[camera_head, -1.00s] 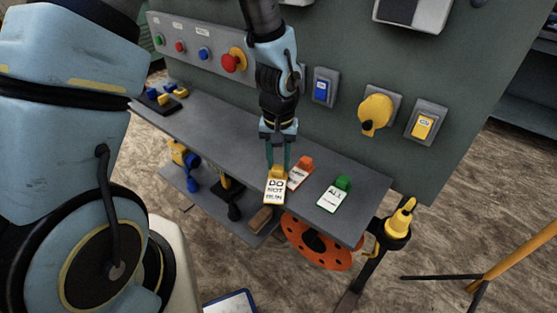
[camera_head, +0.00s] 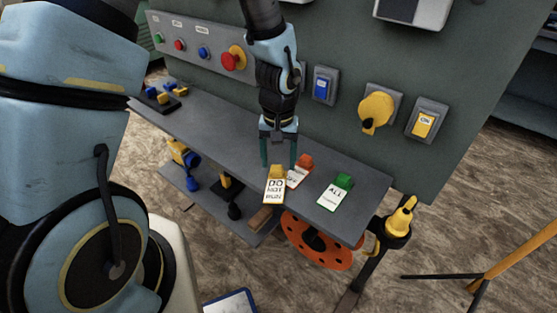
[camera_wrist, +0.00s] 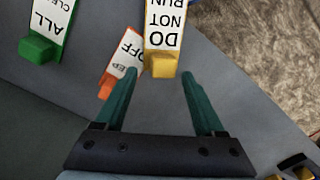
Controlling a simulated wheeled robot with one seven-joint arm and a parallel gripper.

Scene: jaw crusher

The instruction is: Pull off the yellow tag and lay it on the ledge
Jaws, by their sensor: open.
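The yellow tag (camera_head: 274,190), a white "DO NOT RUN" card with a yellow block, lies at the front edge of the grey ledge (camera_head: 215,135). Its card appears to reach over that edge and partly covers the orange tag beside it. My gripper (camera_head: 278,163) is open just behind the yellow tag. In the wrist view, the open fingertips (camera_wrist: 158,74) stand to either side of the yellow tag's block (camera_wrist: 160,64), with clear gaps. Whether the tag lies fully flat is hard to tell.
An orange tag (camera_head: 304,165) and a green tag (camera_head: 342,184) lie to the right on the ledge. Behind stands a panel with a red mushroom button (camera_head: 232,61), a yellow rotary knob (camera_head: 375,108) and an "ON" switch (camera_head: 426,124). The ledge's left middle is clear.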

